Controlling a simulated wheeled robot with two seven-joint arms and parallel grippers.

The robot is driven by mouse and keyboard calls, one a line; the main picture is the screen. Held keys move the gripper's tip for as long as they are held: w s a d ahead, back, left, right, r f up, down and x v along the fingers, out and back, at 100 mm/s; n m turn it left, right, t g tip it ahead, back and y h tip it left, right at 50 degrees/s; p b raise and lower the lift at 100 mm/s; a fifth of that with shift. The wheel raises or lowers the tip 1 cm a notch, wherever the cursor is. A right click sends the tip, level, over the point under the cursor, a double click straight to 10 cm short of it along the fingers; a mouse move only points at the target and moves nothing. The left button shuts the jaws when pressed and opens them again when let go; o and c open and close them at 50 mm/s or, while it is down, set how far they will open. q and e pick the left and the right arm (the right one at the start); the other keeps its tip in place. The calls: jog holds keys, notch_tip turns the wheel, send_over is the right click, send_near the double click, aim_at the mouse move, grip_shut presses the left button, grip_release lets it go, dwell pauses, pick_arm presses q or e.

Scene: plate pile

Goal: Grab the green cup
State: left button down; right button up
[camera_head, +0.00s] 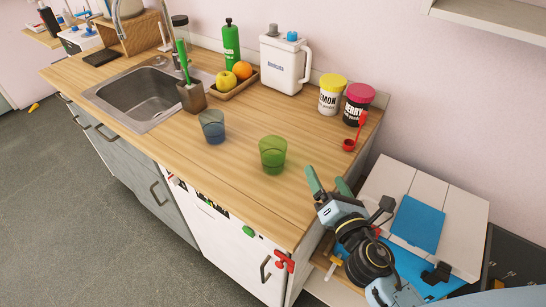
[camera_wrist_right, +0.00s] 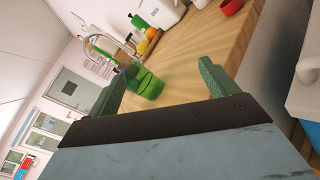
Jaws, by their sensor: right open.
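The green cup (camera_head: 272,154) is a clear green tumbler standing upright on the wooden counter, near its front edge. My right gripper (camera_head: 328,184) is to the right of the cup, with its green fingers apart and empty. In the right wrist view the cup (camera_wrist_right: 148,84) shows beyond the fingers, between them and closer to the left one. The open right gripper (camera_wrist_right: 160,84) is apart from the cup. My left gripper is in neither view.
A blue cup (camera_head: 212,126) stands left of the green one. The sink (camera_head: 140,100) is at left.

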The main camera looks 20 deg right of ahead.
jog(key=a+n+y, duration=0.1)
jog(key=n, duration=0.2)
jog(key=a+n+y, duration=0.2)
jog(key=n, duration=0.1)
jog(key=a+n+y, duration=0.1)
jog(key=n+y, duration=0.1)
jog(key=n, duration=0.2)
jog(key=shift+w+a+f, duration=0.2)
jog(key=shift+a+f, duration=0.05)
jog(key=shift+a, duration=0.15)
jog(key=shift+w+a+f+n+g, duration=0.1)
jog(key=shift+w+a+n+g, duration=0.05)
jog(key=shift+a+n+g, duration=0.2)
jog(key=p, duration=0.2)
send_near(267, 144)
jog(key=shift+w+a+f, duration=0.15)
jog(key=shift+w+f, duration=0.05)
jog(key=shift+w, duration=0.55)
jog(key=shift+r+x, duration=0.15)
jog(key=shift+x, duration=1.2)
jog(key=shift+r+x, duration=0.1)
jog(key=shift+x, duration=1.3)
jog(key=c, duration=1)
